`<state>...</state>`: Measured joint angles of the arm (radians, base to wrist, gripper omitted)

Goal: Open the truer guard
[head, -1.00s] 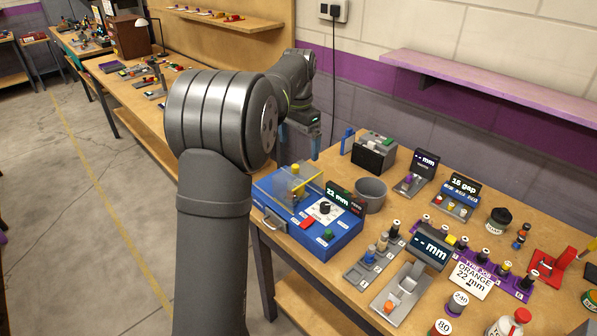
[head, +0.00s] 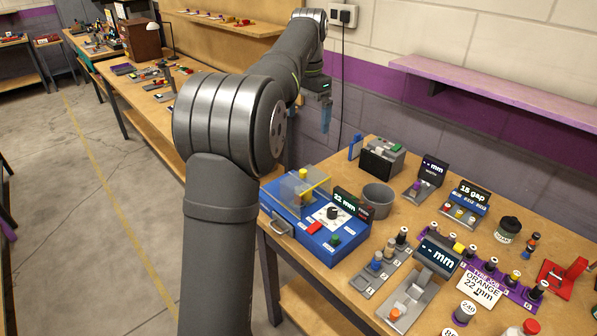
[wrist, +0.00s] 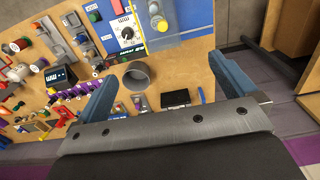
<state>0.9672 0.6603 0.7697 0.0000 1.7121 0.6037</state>
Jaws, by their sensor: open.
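The truer is a blue machine (head: 330,248) near the table's left edge, with a 22 mm display, a dark knob on a white dial, and red and green buttons. Its clear guard (head: 296,190) with a yellow bar stands over the left end, around a yellow-topped part. In the wrist view the truer (wrist: 140,50) is at the top, partly cut off by the frame. My gripper (head: 325,118) is open and empty, in the air above and behind the truer near the wall. Its two blue fingers (wrist: 172,88) are spread in the wrist view, apart from everything.
A grey cup (head: 377,200) stands right of the truer, and a black-and-grey box (head: 382,158) behind it. A sample block (head: 383,268), displays and a purple rack (head: 505,283) fill the right side. A purple shelf (head: 490,90) juts from the wall.

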